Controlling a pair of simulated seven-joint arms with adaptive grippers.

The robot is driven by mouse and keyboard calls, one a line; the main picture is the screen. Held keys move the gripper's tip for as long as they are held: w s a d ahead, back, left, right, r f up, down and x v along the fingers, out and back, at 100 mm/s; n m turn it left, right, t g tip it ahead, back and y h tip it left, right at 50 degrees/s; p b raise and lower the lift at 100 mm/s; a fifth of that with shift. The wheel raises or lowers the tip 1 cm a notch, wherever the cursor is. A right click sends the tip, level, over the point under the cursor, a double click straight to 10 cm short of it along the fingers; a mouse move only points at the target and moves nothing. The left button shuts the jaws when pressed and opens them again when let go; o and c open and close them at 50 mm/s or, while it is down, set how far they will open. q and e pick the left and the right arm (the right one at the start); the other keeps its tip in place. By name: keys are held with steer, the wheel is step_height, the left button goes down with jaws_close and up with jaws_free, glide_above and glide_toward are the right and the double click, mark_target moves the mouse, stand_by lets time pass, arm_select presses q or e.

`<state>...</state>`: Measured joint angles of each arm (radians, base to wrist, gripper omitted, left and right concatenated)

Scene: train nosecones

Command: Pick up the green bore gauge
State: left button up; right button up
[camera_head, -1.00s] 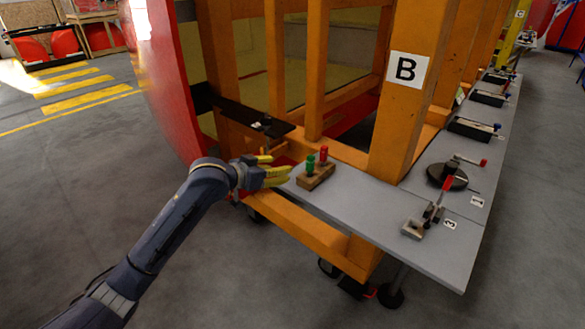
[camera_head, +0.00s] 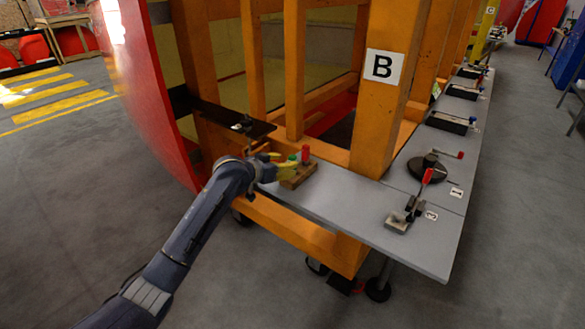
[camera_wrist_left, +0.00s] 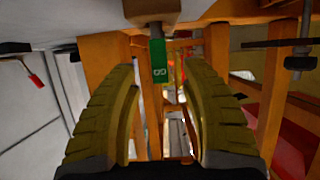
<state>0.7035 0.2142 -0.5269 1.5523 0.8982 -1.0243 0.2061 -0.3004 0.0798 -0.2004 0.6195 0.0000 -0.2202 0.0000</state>
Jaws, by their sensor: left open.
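The green bore gauge (camera_head: 292,158) stands in a small wooden block (camera_head: 299,176) on the grey shelf, next to a red gauge (camera_head: 305,152). In the left wrist view the green gauge (camera_wrist_left: 159,62) shows between the two yellow fingers, with a gap on each side, and the wooden block (camera_wrist_left: 152,10) shows at the top edge. My left gripper (camera_head: 286,169) is open at the block's left side, close to the green gauge. It partly hides the gauge's lower part in the head view. My right gripper is not in view.
A clamp with a red handle (camera_head: 408,212), a black round device (camera_head: 428,168) and black trays stand farther right. The shelf between block and clamp is clear.

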arm_select(q)
steer(key=shift+x, duration=2.6)
steer(key=shift+c, duration=0.2)
jaws_close()
